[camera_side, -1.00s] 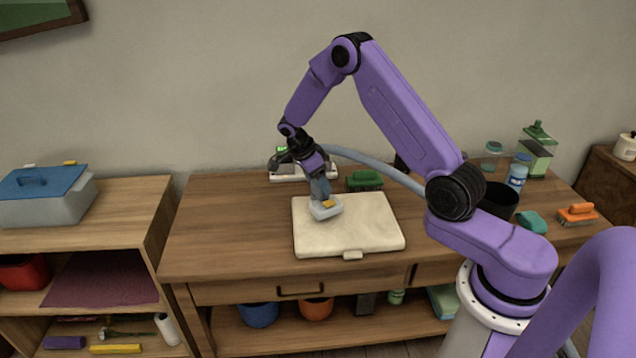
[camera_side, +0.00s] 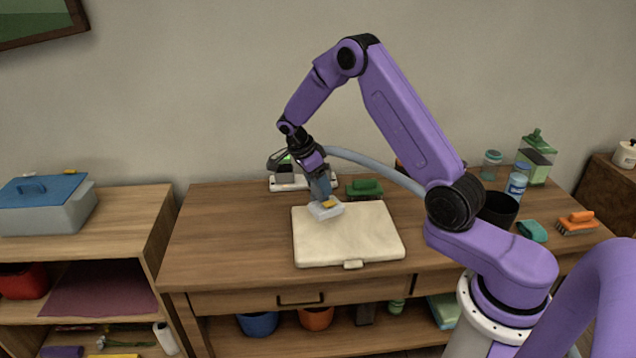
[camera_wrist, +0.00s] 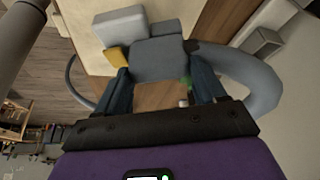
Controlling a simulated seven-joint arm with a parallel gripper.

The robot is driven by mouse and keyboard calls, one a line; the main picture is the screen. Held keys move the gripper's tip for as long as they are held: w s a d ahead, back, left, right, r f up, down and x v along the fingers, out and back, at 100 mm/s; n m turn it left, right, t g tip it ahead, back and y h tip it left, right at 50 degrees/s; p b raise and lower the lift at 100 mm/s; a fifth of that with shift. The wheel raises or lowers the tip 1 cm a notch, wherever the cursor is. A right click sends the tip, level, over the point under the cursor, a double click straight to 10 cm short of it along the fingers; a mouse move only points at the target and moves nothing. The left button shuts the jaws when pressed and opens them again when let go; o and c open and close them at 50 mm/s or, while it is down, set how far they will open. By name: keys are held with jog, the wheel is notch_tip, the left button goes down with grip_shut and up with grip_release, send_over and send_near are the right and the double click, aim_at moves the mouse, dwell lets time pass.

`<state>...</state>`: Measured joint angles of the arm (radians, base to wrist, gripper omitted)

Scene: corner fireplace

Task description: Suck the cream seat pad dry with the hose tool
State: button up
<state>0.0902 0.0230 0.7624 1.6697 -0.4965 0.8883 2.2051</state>
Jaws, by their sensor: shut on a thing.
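The cream seat pad (camera_side: 348,240) lies flat on the wooden table, with a small tab on its front edge. It also shows at the top of the wrist view (camera_wrist: 85,30). My gripper (camera_side: 320,184) is shut on the grey hose tool (camera_side: 326,210), which has a pale block-shaped head and a yellow part. In the wrist view the tool (camera_wrist: 155,60) sits between my two fingers. Its head is over the back left part of the pad; I cannot tell if it touches. A grey-blue hose (camera_side: 370,162) runs from the tool side toward the right behind my arm.
A green brush (camera_side: 364,188) and a white device (camera_side: 288,182) lie behind the pad. A black pot (camera_side: 498,208), bottles (camera_side: 517,182), a teal sponge (camera_side: 532,231) and an orange brush (camera_side: 577,222) stand at right. The table left of the pad (camera_side: 230,230) is clear.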

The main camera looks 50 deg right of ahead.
jog(key=shift+r, duration=1)
dwell(0.3)
